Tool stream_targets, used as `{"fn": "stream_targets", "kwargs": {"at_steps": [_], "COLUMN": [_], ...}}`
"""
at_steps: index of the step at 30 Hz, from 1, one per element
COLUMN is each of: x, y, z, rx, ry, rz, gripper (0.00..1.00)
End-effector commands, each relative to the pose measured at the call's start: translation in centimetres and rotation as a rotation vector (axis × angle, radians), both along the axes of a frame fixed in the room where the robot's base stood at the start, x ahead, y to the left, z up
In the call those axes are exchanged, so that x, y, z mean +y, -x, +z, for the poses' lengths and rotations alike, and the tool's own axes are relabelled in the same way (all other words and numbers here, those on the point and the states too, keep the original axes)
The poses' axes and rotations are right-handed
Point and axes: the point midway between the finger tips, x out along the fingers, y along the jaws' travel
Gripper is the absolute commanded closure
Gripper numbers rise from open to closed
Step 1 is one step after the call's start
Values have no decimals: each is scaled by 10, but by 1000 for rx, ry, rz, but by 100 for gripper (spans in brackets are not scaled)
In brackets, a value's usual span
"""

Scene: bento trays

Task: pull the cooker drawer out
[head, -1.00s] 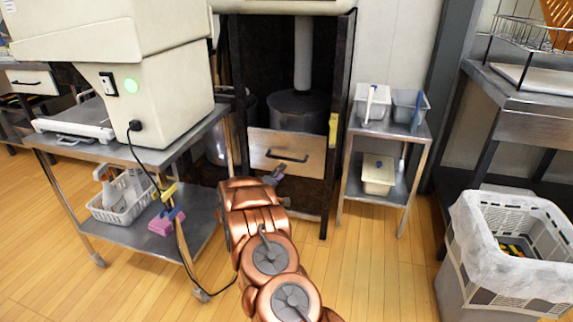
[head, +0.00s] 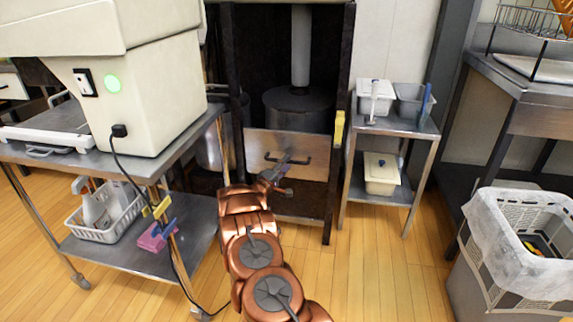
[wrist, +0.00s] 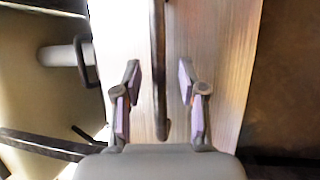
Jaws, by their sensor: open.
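The cooker drawer (head: 322,167) has a pale wooden front and is closed, low in a tall dark cabinet under a dark pot (head: 299,112). Its dark bar handle (head: 299,161) runs across the front; my gripper hides part of it. My gripper (head: 283,168) is at the handle in the head view. In the wrist view, the handle (wrist: 158,50) runs between the two open fingers of my gripper (wrist: 159,80), with a gap on each side. The fingers do not appear to press on it.
A steel cart (head: 180,225) with a white machine (head: 150,85) and a white basket (head: 105,218) stands left, close to my arm. A small shelf (head: 398,130) with containers stands right of the cabinet. A lined crate (head: 525,255) is at far right. Floor before the drawer is clear.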

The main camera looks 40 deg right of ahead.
Motion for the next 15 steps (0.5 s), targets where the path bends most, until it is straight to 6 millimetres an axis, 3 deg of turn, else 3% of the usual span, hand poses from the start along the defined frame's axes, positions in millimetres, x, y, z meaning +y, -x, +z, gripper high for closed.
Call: {"fn": "stream_targets", "kwargs": {"at_steps": [6,15], "x": [-17,-18], "y": [-4,-7], "z": [3,5], "rx": [-3,-1], "ry": [3,1], "rz": [0,4], "gripper": [59,59]}}
